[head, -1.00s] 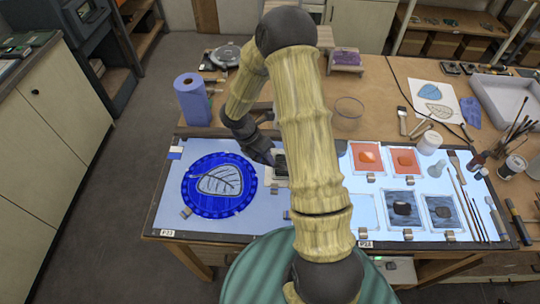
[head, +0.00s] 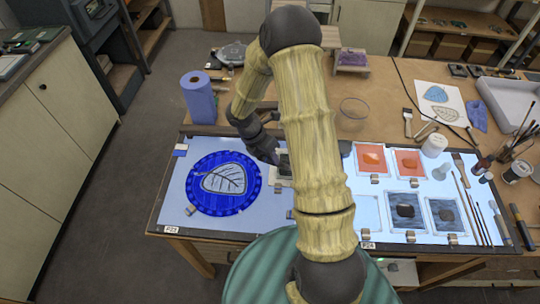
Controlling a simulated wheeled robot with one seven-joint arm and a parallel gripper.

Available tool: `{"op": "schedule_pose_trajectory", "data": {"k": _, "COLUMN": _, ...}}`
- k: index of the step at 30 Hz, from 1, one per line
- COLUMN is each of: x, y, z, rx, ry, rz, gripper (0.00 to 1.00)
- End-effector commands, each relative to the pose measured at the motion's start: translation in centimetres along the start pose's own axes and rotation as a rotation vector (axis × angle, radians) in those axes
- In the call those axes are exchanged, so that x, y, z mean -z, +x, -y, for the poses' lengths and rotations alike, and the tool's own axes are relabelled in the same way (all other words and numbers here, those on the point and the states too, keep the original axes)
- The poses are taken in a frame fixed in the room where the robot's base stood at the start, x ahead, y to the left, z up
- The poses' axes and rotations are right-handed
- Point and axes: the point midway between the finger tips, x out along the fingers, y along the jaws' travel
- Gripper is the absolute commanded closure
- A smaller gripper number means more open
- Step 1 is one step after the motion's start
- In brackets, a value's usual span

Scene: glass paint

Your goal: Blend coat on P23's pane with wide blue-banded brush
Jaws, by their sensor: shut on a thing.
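The P23 pane (head: 197,189), a round blue glass with a pale leaf outline, lies flat on the left part of the lit table. The P23 label (head: 171,229) is at that table's front left edge. My gripper (head: 272,158) is low over the lit table, just right of the pane and apart from it. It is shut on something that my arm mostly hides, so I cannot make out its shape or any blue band. A brush with a wide head (head: 407,123) lies on the wooden bench behind the orange panes.
Small clips (head: 277,188) stand around the pane. A blue paper roll (head: 198,98) stands behind it. Orange and dark panes (head: 370,158), a white jar (head: 434,145), thin brushes (head: 467,208) and a clear bowl (head: 354,108) are to the right.

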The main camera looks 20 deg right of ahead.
Motion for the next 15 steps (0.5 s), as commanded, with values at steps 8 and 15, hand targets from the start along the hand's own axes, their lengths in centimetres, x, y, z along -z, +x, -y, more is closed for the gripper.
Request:
{"op": "schedule_pose_trajectory", "data": {"k": 8, "x": 0.11, "y": 0.38, "z": -0.14, "rx": 0.000, "ry": -0.001, "rz": 0.000, "gripper": 1.00}}
{"op": "schedule_pose_trajectory", "data": {"k": 15, "x": 0.09, "y": 0.37, "z": -0.15, "rx": 0.000, "ry": 0.000, "rz": 0.000, "gripper": 1.00}}
